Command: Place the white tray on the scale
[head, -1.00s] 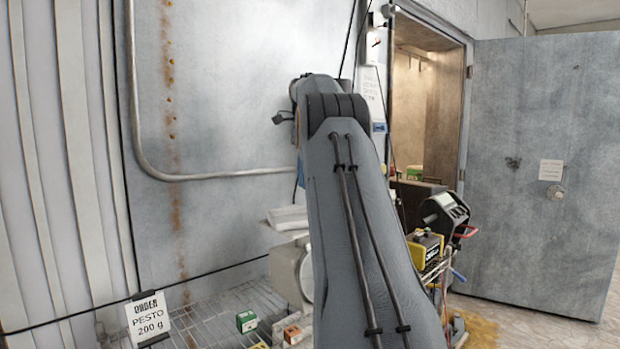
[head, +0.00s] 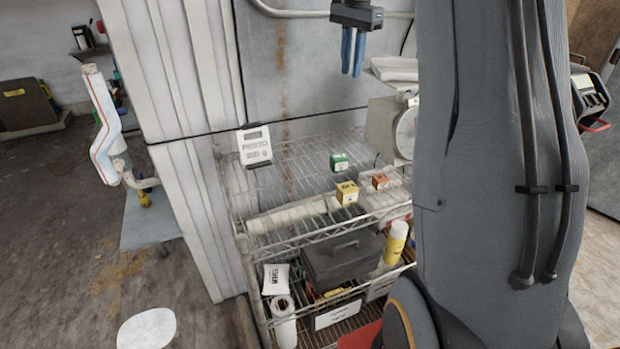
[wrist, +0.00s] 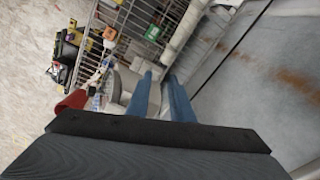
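The scale (head: 384,128), a pale body with a round dial, stands at the right end of the wire rack's top shelf. A flat white piece (head: 393,69) lies on top of it; I cannot tell whether this is the white tray or the scale's own pan. A long white object (head: 292,215) lies along the shelf's front; its shape is unclear. My gripper (head: 351,74), with blue fingers pointing down, hangs above and left of the scale. In the wrist view its fingertips (wrist: 159,77) are apart, with nothing held between them.
Green (head: 339,161), yellow (head: 347,192) and orange (head: 380,181) boxes stand on the wire shelf. Below are a dark toolbox (head: 341,258) and a yellow spray can (head: 396,243). The shelf's back middle is clear.

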